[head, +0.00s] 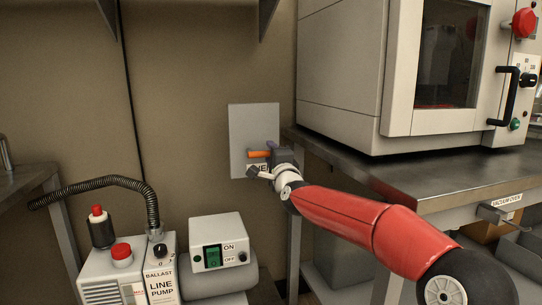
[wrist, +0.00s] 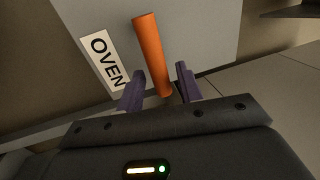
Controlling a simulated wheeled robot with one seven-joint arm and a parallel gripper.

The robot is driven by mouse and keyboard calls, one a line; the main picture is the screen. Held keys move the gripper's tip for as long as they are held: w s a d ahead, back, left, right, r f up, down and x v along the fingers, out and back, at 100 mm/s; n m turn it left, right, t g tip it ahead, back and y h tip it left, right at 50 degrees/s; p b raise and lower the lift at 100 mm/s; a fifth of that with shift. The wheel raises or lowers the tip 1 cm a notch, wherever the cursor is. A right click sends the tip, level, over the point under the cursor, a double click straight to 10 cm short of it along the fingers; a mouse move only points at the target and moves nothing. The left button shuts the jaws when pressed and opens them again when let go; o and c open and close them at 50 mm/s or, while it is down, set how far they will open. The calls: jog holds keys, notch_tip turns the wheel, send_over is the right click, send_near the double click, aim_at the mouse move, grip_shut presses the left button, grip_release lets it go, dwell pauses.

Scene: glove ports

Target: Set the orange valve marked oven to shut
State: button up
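The orange valve handle (head: 259,154) lies roughly level on a grey wall panel (head: 252,120). In the wrist view the handle (wrist: 152,50) is a plain orange bar, with one end between my fingers. A white label reading OVEN (wrist: 104,60) is on the panel beside it; in the head view my gripper partly covers this label. My gripper (wrist: 160,78) has two purple fingers standing apart, one on each side of the handle, with a gap visible on both sides. In the head view my gripper (head: 271,155) is at the panel, and it hides part of the valve.
A vacuum oven (head: 340,60) stands on a metal bench (head: 440,175) to the right, its edge close to my arm. A line pump (head: 130,275) with a bent hose (head: 120,183) and a switch box (head: 217,240) are low on the left. Open wall lies left of the panel.

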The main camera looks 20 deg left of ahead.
jog(key=v, duration=0.7)
jog(key=shift+b, duration=0.3)
jog(key=shift+d, duration=0.1)
